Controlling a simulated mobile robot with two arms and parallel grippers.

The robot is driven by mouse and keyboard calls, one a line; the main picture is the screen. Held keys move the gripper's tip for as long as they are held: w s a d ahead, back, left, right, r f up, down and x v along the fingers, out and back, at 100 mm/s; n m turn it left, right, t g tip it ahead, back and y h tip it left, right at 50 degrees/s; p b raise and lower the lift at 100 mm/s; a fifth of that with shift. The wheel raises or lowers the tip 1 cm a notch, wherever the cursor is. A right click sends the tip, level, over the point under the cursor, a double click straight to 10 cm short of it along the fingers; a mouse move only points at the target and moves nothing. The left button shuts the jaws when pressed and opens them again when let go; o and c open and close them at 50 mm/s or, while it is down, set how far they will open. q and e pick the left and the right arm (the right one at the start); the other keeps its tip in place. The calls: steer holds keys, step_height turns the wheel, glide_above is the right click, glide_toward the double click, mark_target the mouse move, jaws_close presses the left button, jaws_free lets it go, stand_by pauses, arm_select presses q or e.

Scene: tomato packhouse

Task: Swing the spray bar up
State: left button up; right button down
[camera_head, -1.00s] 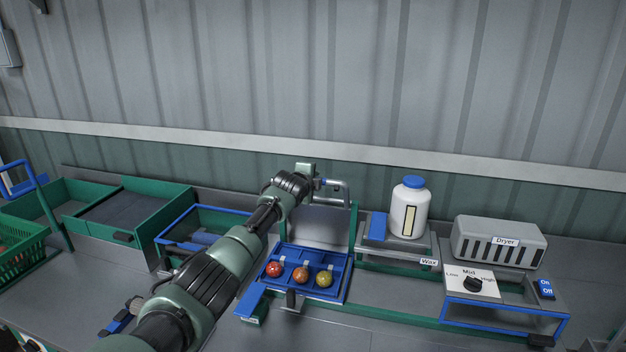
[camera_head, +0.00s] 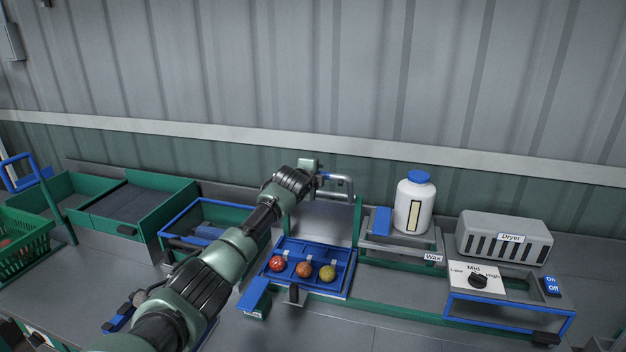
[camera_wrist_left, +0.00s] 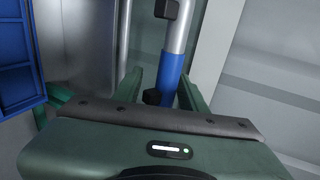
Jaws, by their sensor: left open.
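The spray bar (camera_head: 347,180) is a bent grey metal pipe with a blue sleeve, behind the blue tray and in front of the wall. In the left wrist view its bright pipe (camera_wrist_left: 179,38) and blue sleeve (camera_wrist_left: 172,72) run up from between my fingers. My left gripper (camera_head: 318,170) is at the sleeve end of the bar. In the left wrist view my left gripper (camera_wrist_left: 163,88) is open, with one finger on each side of the sleeve. I cannot tell whether the fingers touch it. My right gripper is not in view.
A blue tray (camera_head: 340,288) with three tomatoes lies below the bar. To its right stand a white bottle (camera_head: 400,205) with a blue cap on the Wax stand and a grey Dryer box (camera_head: 500,225) with a dial. Green bins (camera_head: 150,235) stand left.

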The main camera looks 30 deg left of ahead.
arm_select(q)
steer(key=shift+b+v, duration=0.7)
steer(key=shift+v, duration=1.95)
steer(key=shift+f, duration=0.15)
